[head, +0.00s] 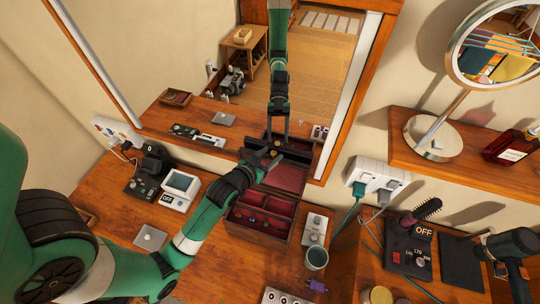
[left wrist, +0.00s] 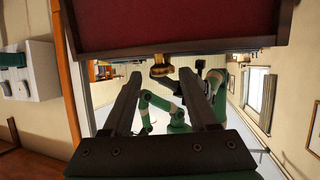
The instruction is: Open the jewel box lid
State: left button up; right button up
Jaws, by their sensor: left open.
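The jewel box (head: 262,222) stands on the wooden dresser, a dark wood box with red-lined compartments holding a few small pieces. Its lid (head: 287,178) is raised at the back, with its red lining facing the front; in the left wrist view the lid's red lining (left wrist: 180,22) fills the top. A gold clasp (left wrist: 160,68) hangs at the lid's dark edge. My left gripper (head: 265,157) is open at the lid's upper edge; its fingers (left wrist: 160,82) are apart either side of the clasp. Contact with the lid cannot be told. My right gripper is not in view.
A mirror (head: 190,60) behind the box reflects my arm and the room. A small-screened device (head: 180,187) stands left. A hair dryer (head: 508,248) is at far right.

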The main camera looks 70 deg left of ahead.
pick_arm(q)
grip_shut()
dwell(0.3)
dwell(1.2)
